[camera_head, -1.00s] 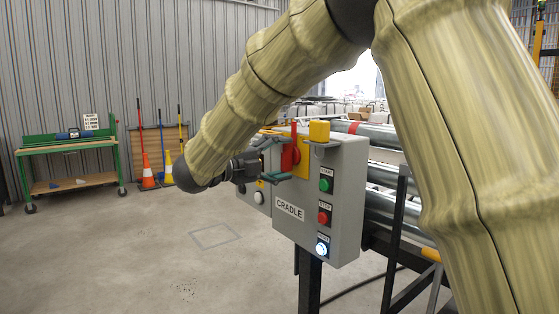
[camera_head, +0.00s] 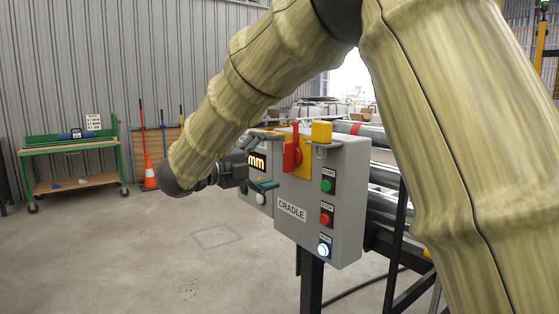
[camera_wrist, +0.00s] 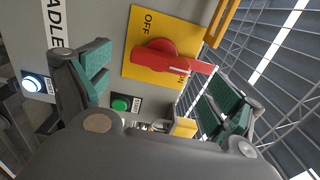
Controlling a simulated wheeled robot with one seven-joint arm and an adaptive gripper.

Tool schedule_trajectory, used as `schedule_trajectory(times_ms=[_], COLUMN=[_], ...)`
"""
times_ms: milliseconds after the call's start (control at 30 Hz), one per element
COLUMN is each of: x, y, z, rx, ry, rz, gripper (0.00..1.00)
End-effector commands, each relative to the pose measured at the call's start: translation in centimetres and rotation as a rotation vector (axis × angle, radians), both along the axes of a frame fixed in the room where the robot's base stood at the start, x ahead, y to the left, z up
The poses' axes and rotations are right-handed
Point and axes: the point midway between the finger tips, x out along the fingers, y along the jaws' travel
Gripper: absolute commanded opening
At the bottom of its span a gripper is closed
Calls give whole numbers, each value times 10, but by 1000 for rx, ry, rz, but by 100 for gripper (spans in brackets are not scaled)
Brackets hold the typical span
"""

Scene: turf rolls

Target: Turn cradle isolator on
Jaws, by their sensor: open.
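The cradle isolator is a red rotary handle (camera_head: 292,152) on a yellow plate (camera_head: 304,164), on the front of the grey CRADLE box (camera_head: 345,170). The handle stands upright in the head view. In the wrist view the red handle (camera_wrist: 185,62) points right, its end at the ON label and partly over it. The OFF label (camera_wrist: 148,22) is on another side of the plate. My gripper (camera_head: 264,165) is open and empty, in front of and to the left of the handle, apart from it. In the wrist view its green-padded fingers (camera_wrist: 155,78) are spread to either side.
Below the isolator are a green START button (camera_head: 327,186), a red button (camera_head: 325,218) and a lit white-blue button (camera_head: 323,250). A yellow block (camera_head: 321,132) sits on the box top. Open floor lies left.

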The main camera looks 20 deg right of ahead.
Motion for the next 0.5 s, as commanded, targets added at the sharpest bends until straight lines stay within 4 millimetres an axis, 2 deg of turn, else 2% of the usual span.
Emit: schedule_trajectory(times_ms=[200,500], x=[-14,-27], y=[39,74], z=[0,-1], rx=[0,1], ry=[0,0], rz=[2,1], gripper=[93,93])
